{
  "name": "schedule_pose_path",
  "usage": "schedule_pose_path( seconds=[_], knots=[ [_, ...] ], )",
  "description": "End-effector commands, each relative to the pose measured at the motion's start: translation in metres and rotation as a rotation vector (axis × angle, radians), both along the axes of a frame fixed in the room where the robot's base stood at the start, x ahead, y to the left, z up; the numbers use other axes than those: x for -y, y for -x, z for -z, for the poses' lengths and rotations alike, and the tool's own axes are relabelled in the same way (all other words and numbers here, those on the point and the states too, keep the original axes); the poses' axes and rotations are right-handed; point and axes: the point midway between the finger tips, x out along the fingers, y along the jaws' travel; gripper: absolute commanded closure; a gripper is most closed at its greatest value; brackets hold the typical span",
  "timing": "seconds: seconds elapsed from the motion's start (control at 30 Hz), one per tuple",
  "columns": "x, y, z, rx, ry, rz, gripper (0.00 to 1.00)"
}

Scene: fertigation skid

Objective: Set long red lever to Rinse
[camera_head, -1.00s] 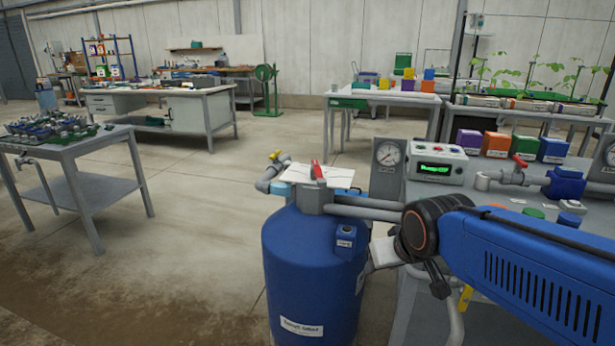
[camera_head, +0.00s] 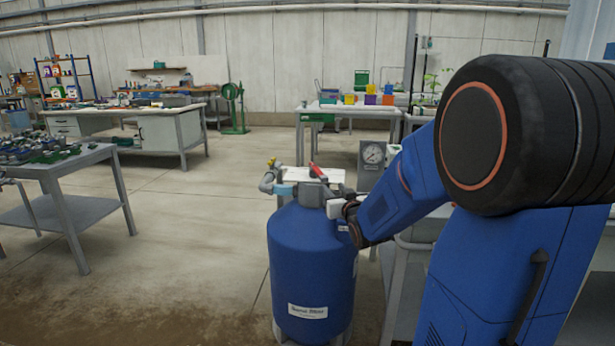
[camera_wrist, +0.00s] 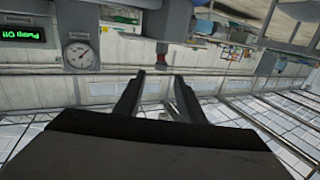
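The red lever (camera_head: 318,171) stands on the grey valve body (camera_head: 311,194) on top of the blue sand filter tank (camera_head: 310,262). The lever leans, its upper end toward the left. My gripper (camera_head: 337,208) is just below and right of the lever in the head view, close to the valve; contact cannot be told. In the wrist view, which is upside down, my gripper's two fingers (camera_wrist: 158,80) are apart with nothing between them. A small reddish part (camera_wrist: 163,48), perhaps the lever, shows beyond the fingertips. No Rinse marking is legible.
A pressure gauge (camera_head: 372,156) stands right of the tank, and it also shows in the wrist view (camera_wrist: 80,54) beside a green "Pump Off" display (camera_wrist: 22,33). A pipe elbow (camera_head: 270,178) sits left of the valve. A grey table (camera_head: 85,160) is at left; the floor between is clear.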

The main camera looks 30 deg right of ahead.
Motion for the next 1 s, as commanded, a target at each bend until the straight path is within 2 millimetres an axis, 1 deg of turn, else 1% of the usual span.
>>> schedule_pose_path(
  seconds=[0.17,0.27,0.37,1.0],
  knots=[
    [0.005,-0.008,-0.002,0.026,0.002,-0.003,0.64],
    [0.006,-0.016,-0.002,0.026,0.002,-0.003,0.64],
    [0.009,-0.03,-0.001,0.025,0.001,-0.003,0.64],
    [0.031,-0.139,-0.001,0.023,0.002,-0.003,0.64]
  ],
)
